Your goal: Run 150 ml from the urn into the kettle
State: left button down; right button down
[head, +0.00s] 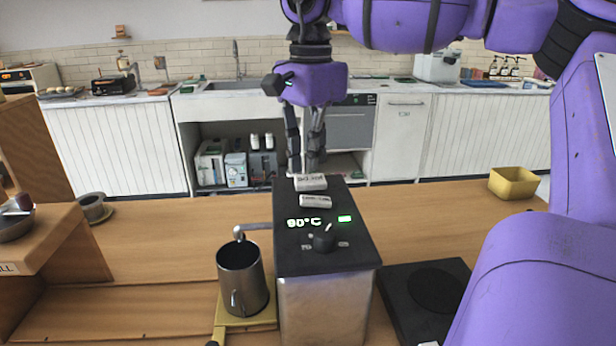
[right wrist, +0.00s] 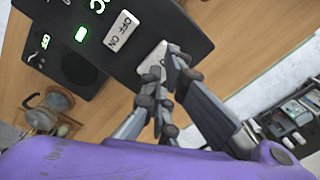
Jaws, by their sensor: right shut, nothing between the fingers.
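The urn (head: 325,300) is a steel box with a black top. Its display reads 90°C beside a lit green lamp, with a dark knob (head: 323,240) below. Two white labelled switches sit on the top: the nearer one (head: 316,202) reads OFF ON in the right wrist view (right wrist: 121,31); the farther one (head: 310,183) is partly covered by my fingers in that view. My right gripper (head: 306,170) is shut and empty, fingertips at the farther switch; contact is unclear. The steel kettle (head: 241,285) stands upright under the spout (head: 240,233). Its inside looks dark. My left gripper is out of view.
The kettle stands on a yellow base (head: 262,322). A black plate with a round pad (head: 415,310) lies right of the urn. A yellow bin (head: 513,182) sits at the back right. A wooden stand (head: 60,255) is at left. The table behind the kettle is clear.

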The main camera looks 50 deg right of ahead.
jog(key=shift+f, duration=0.95)
jog(key=shift+f, duration=0.3)
jog(key=shift+r, duration=1.25)
dwell(1.0)
dwell(0.3)
